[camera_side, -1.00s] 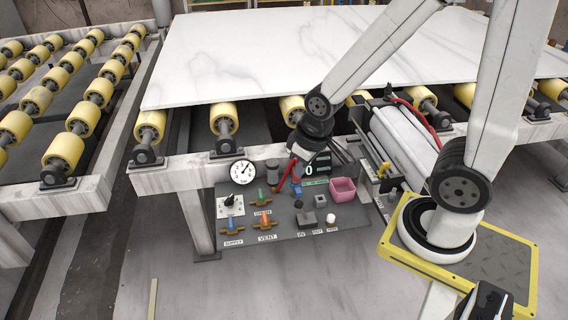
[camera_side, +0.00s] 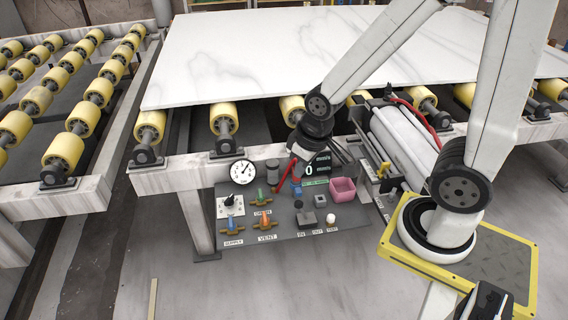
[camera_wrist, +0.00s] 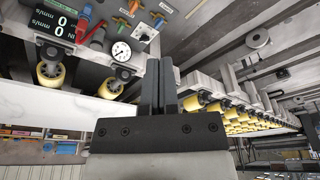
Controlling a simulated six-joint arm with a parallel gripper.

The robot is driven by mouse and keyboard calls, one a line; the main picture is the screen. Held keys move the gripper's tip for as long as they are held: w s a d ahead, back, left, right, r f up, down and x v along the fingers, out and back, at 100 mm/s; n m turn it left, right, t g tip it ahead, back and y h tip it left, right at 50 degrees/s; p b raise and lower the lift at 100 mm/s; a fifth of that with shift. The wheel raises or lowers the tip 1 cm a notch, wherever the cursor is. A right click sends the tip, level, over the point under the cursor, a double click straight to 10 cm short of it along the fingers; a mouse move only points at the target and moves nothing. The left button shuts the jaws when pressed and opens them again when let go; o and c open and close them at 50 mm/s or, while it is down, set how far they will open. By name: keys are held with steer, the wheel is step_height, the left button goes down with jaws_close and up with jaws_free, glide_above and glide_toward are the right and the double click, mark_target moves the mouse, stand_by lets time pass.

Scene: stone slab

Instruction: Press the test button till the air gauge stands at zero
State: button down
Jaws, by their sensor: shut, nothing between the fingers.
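The air gauge (camera_side: 242,171) is a round white dial on the left of the control panel. Its dark needle points up and to the right, but the scale is too small to read. It also shows in the wrist view (camera_wrist: 121,51), left of my fingers. A white round button (camera_side: 331,219), apparently the test button, stands at the panel's front right above a small label. It is outside the wrist view. My gripper (camera_wrist: 158,88) is shut and empty in the wrist view, apart from the panel parts. In the side view its fingers are hard to make out near the panel's back.
Valves with orange (camera_side: 264,223), blue (camera_side: 230,226) and green (camera_side: 262,199) handles stand on the panel. A white stone slab (camera_side: 230,50) lies on yellow rollers behind.

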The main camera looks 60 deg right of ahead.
steer(key=shift+d, duration=0.1)
steer(key=w+d+f+m+t+h, duration=0.1)
steer(key=w+d+f+m, duration=0.2)
steer(key=w+d+f, duration=0.45)
steer(key=m+t, duration=0.5)
steer(key=m, duration=0.3)
glide_above(333, 217)
step_height(333, 217, down, 23)
steer(key=shift+r, duration=0.2)
steer(key=shift+f, duration=0.1)
steer(key=shift+f, duration=4.3)
